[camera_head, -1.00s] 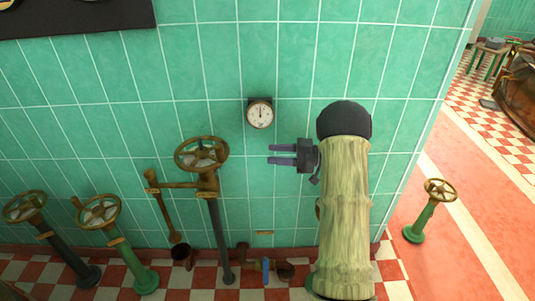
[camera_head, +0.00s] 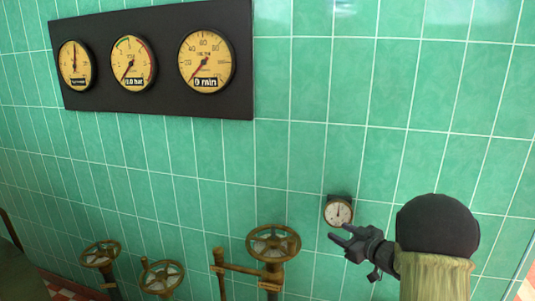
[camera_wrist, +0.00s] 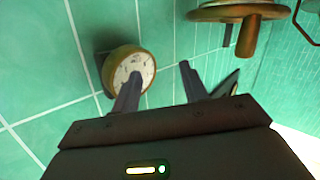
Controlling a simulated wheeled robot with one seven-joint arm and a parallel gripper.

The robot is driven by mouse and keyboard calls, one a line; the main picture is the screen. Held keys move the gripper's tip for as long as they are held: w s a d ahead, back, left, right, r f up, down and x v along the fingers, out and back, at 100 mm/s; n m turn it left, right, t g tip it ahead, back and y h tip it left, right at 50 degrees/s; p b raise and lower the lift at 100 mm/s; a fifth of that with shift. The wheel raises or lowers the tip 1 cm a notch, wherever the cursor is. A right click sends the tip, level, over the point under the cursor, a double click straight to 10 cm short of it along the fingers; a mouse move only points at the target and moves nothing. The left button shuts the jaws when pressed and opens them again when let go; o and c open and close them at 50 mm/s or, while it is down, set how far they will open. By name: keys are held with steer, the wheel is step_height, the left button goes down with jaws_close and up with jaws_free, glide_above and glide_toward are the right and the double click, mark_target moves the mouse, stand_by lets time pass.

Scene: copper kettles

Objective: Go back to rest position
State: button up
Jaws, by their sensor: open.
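My gripper (camera_head: 340,236) is at the lower right in the head view, in front of the green tiled wall. Its two fingers are apart with nothing between them. In the wrist view my gripper (camera_wrist: 158,80) also shows open and empty. A small round white-faced gauge (camera_head: 339,211) on the wall is just beyond the fingertips. In the wrist view this gauge (camera_wrist: 128,70) lies behind the left finger, which covers part of it. I cannot tell whether the finger touches it.
A black panel with three yellow gauges (camera_head: 131,63) hangs at the upper left. A brass handwheel valve (camera_head: 273,244) stands left of my gripper; a handwheel (camera_wrist: 238,10) shows at the top of the wrist view. Two more handwheels (camera_head: 100,254) (camera_head: 162,277) are farther left.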

steer(key=s+a+f+m+g+h, duration=0.2)
steer(key=s+m+g+h, duration=0.15)
steer(key=s, duration=0.65)
steer(key=s+a+f+m+g+h, duration=0.2)
steer(key=s+a+f+g, duration=0.15)
steer(key=s, duration=0.75)
steer(key=s+a+f+m+g+h, duration=0.2)
steer(key=s+m+g, duration=0.15)
steer(key=s, duration=0.65)
step_height(320, 180, up, 17)
steer(key=p, duration=1.7)
steer(key=shift+w+d+n, duration=0.25)
steer(key=shift+n, duration=0.15)
steer(key=shift+g, duration=0.25)
